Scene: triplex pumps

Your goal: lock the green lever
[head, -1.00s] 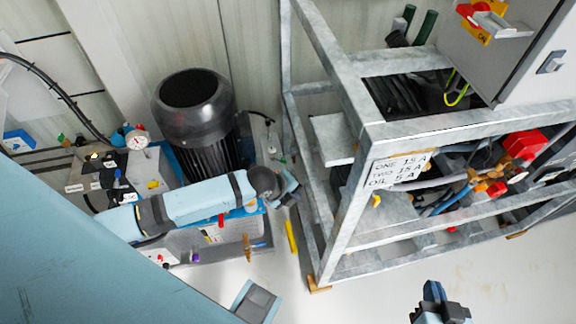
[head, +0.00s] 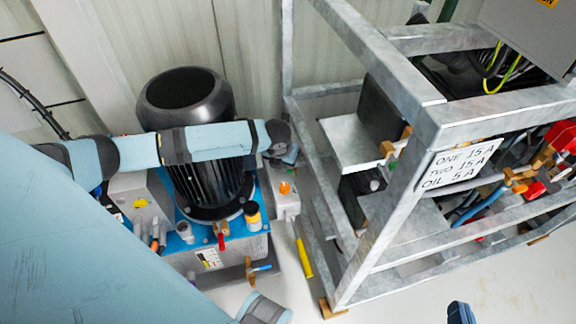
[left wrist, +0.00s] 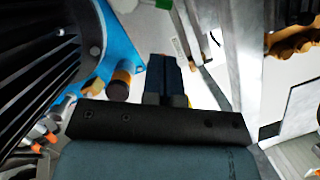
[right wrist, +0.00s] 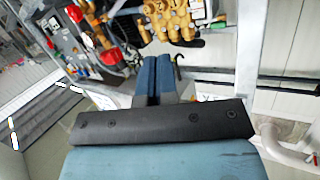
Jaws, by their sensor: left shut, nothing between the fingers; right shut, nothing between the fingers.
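I cannot make out a green lever with certainty.
A black motor (head: 178,90) stands on a blue-topped pump unit (head: 237,228). A grey box with an orange knob (head: 285,188) sits beside it. The galvanised frame (head: 395,222) blocks the right. A yellow bar (head: 304,258) is near the floor. Brass fittings (right wrist: 172,18) face my right gripper.

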